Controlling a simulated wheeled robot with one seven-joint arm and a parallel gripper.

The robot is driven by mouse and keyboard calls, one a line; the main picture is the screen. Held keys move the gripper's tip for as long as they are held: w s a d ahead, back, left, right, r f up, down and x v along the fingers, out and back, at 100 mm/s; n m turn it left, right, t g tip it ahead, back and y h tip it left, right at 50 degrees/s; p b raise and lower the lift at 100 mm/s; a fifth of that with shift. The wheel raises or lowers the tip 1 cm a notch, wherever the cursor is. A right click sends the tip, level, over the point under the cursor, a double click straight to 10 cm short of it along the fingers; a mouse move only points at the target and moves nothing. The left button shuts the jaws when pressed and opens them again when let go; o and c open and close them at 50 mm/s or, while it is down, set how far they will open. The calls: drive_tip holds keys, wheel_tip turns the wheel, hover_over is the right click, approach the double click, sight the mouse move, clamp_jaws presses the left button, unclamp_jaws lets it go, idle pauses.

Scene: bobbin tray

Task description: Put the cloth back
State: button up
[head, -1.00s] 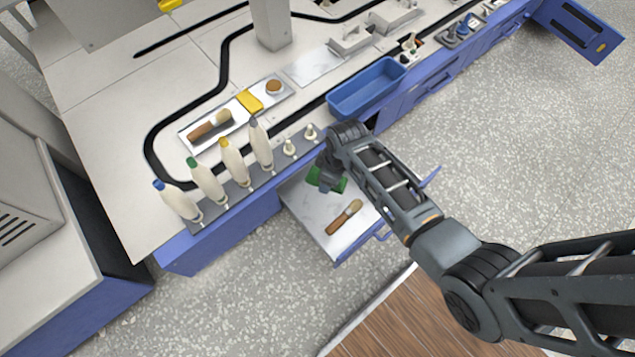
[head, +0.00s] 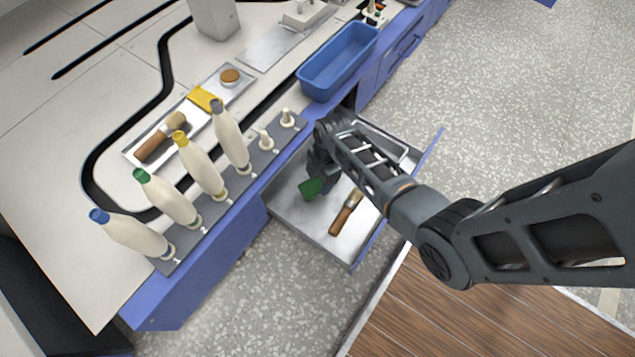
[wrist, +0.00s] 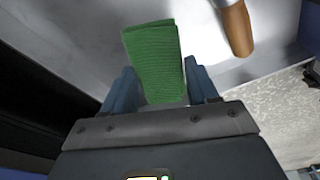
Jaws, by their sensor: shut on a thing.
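A green folded cloth (wrist: 156,58) is held between the two fingers of my gripper (wrist: 160,88) in the wrist view. In the head view the cloth (head: 311,188) shows below my gripper (head: 318,178), over the open drawer (head: 300,225). Whether the cloth touches the drawer floor I cannot tell. A wooden-handled brush (head: 346,212) lies in the drawer to the right of the cloth; its handle also shows in the wrist view (wrist: 237,28). My arm hides part of the drawer and of the brush.
On the bench, a metal tray (head: 133,155) holds a brush, a yellow cloth (head: 205,98) and a round brown-topped item. A rack (head: 215,210) of several bobbins runs along the front edge. A blue bin (head: 340,62) stands beyond. Drawer floor left of the cloth is bare.

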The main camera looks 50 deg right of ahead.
sight(320, 189)
drive_tip(key=shift+f+b, duration=1.55)
drive_tip(key=shift+f, duration=1.65)
drive_tip(key=shift+f, duration=0.15)
drive_tip(key=o, duration=1)
